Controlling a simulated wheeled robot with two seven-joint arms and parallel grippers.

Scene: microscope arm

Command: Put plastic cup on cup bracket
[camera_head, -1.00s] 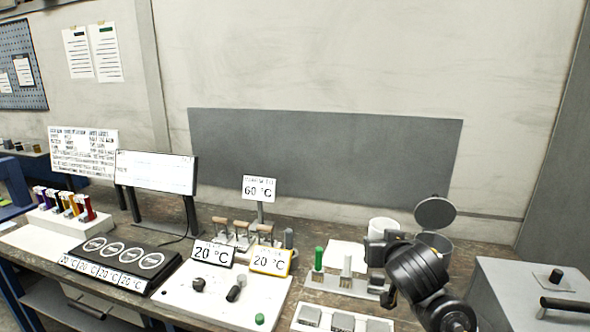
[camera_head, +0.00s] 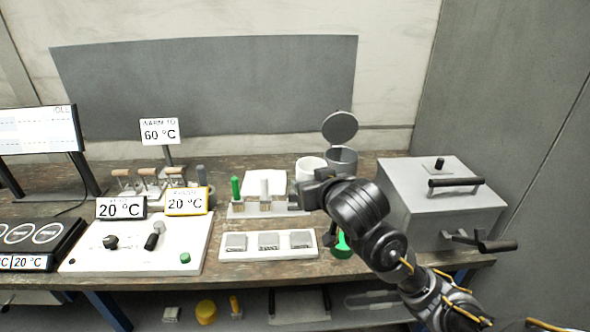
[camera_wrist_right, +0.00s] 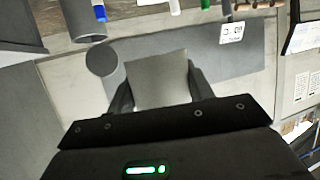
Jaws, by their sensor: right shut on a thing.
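The plastic cup (camera_head: 310,166) is white and appears just above my right gripper (camera_head: 312,186) in the head view. In the right wrist view the right gripper (camera_wrist_right: 160,92) is shut on the cup (camera_wrist_right: 159,78), a pale tapered shape between its two fingers. The lower part of the cup is hidden behind the gripper in the head view. No part in view is clearly recognisable as the cup bracket. A low rack (camera_head: 240,210) with a green and a white upright piece stands just left of the gripper. My left gripper is not in view.
A grey canister (camera_head: 345,160) with its round lid raised stands close right of the cup. A grey box (camera_head: 425,185) with handles is at the right. A white tray (camera_head: 267,254) with square pads lies in front. A green object (camera_head: 342,246) is partly behind my arm.

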